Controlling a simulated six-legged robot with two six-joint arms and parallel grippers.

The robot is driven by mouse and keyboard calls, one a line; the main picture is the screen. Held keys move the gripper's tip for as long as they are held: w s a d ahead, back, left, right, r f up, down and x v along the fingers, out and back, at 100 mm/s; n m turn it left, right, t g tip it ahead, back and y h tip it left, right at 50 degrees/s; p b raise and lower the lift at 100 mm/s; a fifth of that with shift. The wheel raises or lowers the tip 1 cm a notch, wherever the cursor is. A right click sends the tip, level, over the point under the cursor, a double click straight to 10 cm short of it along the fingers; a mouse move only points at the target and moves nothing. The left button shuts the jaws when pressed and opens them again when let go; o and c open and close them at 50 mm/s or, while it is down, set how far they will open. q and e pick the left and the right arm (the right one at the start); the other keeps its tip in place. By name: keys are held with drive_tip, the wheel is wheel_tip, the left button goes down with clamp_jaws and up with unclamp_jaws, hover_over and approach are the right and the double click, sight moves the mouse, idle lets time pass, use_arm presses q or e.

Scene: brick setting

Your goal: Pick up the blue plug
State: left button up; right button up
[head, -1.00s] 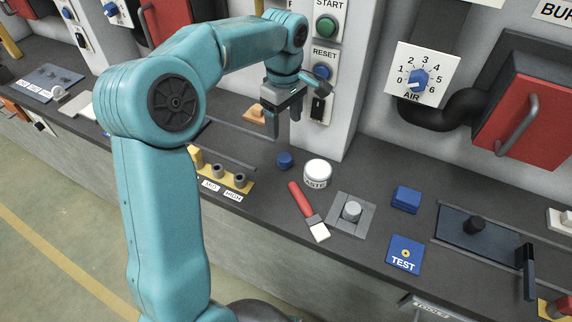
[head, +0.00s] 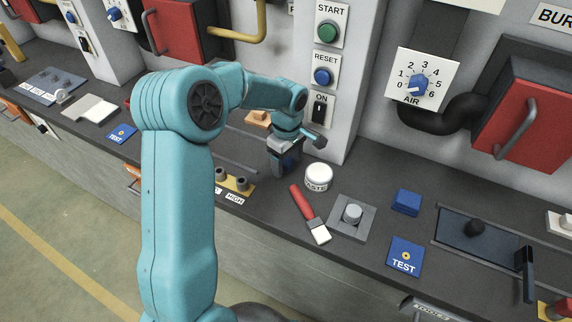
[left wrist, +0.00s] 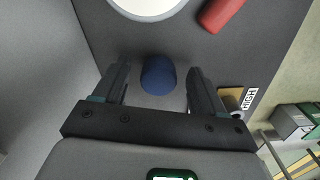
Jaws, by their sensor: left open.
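The blue plug (left wrist: 158,75) is a small round blue piece on the dark bench top. In the left wrist view it lies between the two fingers of my left gripper (left wrist: 160,88), with a gap on each side. In the head view my left gripper (head: 287,165) points down at the bench, left of the white tub, and hides the plug. The gripper is open and empty. My right gripper is not in view.
A white lidded tub (head: 318,177) stands close to the right of the gripper. A red-handled brush (head: 303,203), a grey square block with a peg (head: 352,214), a blue block (head: 406,201) and a blue TEST card (head: 404,257) lie further right. A wall panel (head: 324,75) with buttons rises behind.

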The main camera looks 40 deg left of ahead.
use_arm(q)
drive_tip(key=shift+w, duration=0.1)
drive_tip(key=c, duration=1)
drive_tip(key=shift+c, duration=0.8)
drive_tip(key=shift+r, duration=0.1)
